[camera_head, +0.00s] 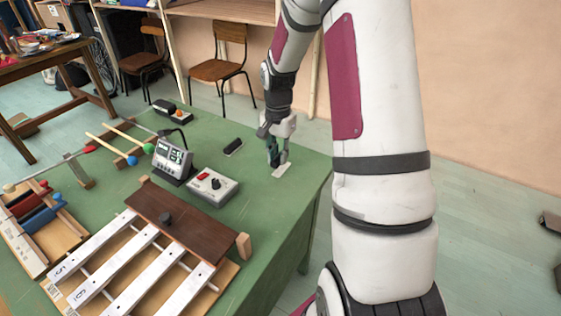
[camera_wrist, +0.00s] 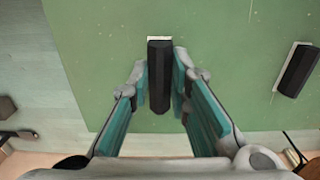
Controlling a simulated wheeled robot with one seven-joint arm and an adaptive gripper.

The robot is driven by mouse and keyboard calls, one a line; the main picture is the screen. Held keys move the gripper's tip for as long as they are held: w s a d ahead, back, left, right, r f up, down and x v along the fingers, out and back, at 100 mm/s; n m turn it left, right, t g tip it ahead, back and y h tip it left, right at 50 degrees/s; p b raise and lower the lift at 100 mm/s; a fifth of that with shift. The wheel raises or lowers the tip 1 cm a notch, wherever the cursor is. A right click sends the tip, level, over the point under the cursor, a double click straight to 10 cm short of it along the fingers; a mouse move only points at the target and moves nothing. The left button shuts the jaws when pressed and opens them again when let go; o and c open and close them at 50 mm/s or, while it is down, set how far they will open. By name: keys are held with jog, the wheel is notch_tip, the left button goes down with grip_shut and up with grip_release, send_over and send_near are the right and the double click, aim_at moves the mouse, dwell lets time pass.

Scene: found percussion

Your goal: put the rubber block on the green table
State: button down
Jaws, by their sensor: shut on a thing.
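My gripper (camera_head: 279,155) is over the far right part of the green table (camera_head: 262,195). It is shut on a black block with a pale end, which I take as the rubber block (camera_wrist: 160,65). In the wrist view the block stands out between the two teal fingers. In the head view only a pale part of it (camera_head: 282,171) shows below the fingertips, at or just above the tabletop; I cannot tell if it touches. A similar black block (camera_head: 233,147) lies on the table to the left, and it also shows in the wrist view (camera_wrist: 297,70).
A grey box with a red switch (camera_head: 212,186) and a small meter device (camera_head: 173,160) stand left of my gripper. A xylophone-like set of white bars (camera_head: 130,260), a brown board (camera_head: 185,220) and mallets (camera_head: 110,147) fill the left. The table's right edge is close to my gripper.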

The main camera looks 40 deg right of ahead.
jog(key=shift+w+d+f, duration=0.1)
jog(key=shift+w+d, duration=0.1)
jog(key=shift+d, duration=0.4)
jog(key=shift+f, duration=1.7)
jog(key=shift+f+b, duration=0.15)
jog(key=shift+b, duration=0.15)
jog(key=c, duration=1.5)
grip_release()
